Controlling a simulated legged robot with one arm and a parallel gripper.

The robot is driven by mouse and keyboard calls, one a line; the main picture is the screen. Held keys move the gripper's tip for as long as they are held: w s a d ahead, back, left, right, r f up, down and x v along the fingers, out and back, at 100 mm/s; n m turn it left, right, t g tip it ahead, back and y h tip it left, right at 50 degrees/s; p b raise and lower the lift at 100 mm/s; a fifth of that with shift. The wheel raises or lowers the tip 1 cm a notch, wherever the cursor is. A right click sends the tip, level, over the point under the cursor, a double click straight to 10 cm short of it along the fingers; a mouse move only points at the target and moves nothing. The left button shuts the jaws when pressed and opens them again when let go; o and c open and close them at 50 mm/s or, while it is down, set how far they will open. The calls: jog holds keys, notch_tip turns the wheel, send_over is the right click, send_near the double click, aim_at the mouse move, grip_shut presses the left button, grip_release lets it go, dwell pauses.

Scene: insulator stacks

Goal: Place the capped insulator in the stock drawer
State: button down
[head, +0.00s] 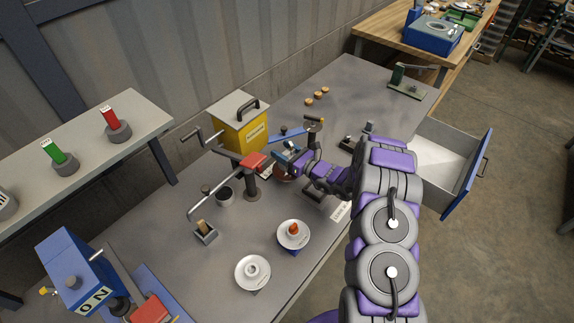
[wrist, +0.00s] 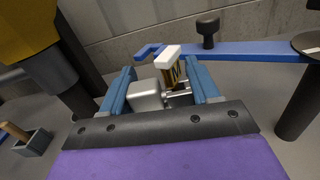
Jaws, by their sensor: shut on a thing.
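My gripper (head: 287,152) is over the middle of the grey table, beside a post with a red block. In the wrist view its blue jaws (wrist: 163,88) are shut on a small brass-coloured piece with a white top (wrist: 171,68); a grey metal block is beside it. I cannot tell what the whole held thing is. A reddish-brown disc shows partly below the gripper. A white insulator with an orange-brown top (head: 293,232) stands at the table's front. A second white insulator (head: 252,271) stands left of it, without that top. The open drawer (head: 437,159) is at the right, its visible floor bare.
A yellow box (head: 240,123) with a handle stands behind the gripper. The red-topped post (head: 252,172) with a long crank is close on its left. A blue flat bar (wrist: 240,49) lies beyond the jaws. Several small brown discs lie farther back.

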aim_at(279, 171)
jog(key=shift+a+f, duration=0.15)
jog(key=shift+f, duration=0.65)
jog(key=f, duration=0.2)
jog(key=d+f, duration=0.1)
jog(key=f, duration=0.1)
jog(key=shift+b, duration=0.4)
jog(key=shift+a, duration=0.2)
jog(key=shift+a, duration=0.1)
